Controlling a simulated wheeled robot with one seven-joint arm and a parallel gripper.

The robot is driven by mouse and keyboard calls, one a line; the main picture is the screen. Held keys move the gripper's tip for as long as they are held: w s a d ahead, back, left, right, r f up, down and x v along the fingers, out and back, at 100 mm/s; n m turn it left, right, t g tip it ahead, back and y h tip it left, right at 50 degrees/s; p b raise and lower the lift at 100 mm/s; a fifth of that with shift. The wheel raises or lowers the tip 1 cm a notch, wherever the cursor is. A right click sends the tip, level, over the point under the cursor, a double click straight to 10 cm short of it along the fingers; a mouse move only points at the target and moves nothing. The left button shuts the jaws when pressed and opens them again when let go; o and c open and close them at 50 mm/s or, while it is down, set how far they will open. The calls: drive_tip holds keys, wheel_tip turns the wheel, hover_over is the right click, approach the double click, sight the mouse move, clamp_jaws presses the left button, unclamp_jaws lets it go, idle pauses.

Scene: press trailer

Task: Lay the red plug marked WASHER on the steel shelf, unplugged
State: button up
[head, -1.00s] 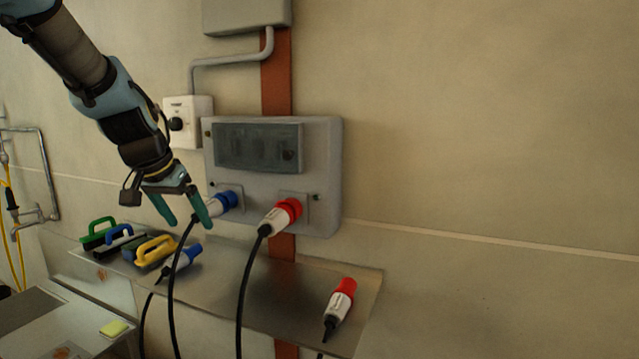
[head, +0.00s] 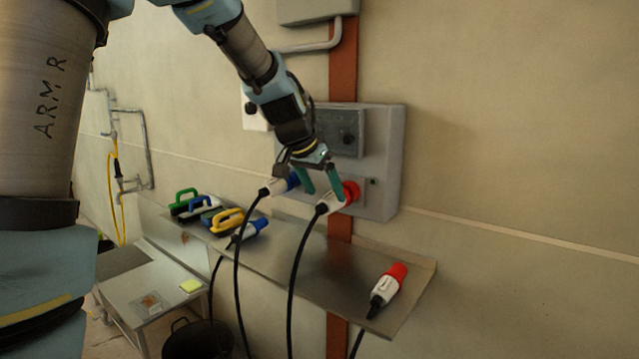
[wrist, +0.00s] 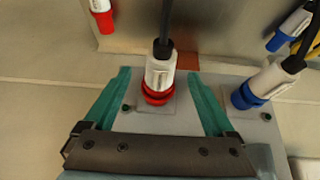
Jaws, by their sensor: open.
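A red plug with a white body (head: 330,202) sits in the right socket of the grey wall box (head: 388,155), its black cable hanging down. In the wrist view this plug (wrist: 160,75) shows between the spread fingers, with a gap on each side. I cannot read its marking. My gripper (head: 324,190) is open and empty at this plug. A second red plug (head: 388,285) lies loose on the right part of the steel shelf (head: 335,272); its marking is also unreadable. It shows at the upper left of the wrist view (wrist: 102,12).
A blue plug (head: 283,184) sits in the left socket, beside my gripper. Another blue plug (head: 252,229) and several brushes, one with a yellow handle (head: 228,220), lie on the shelf's left part. The shelf's middle is clear, with cables hanging in front.

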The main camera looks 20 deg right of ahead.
sight(327, 197)
drive_tip(key=shift+b+x, duration=1.1)
drive_tip(key=shift+x, duration=1.7)
drive_tip(key=shift+a, duration=0.1)
clamp_jaws()
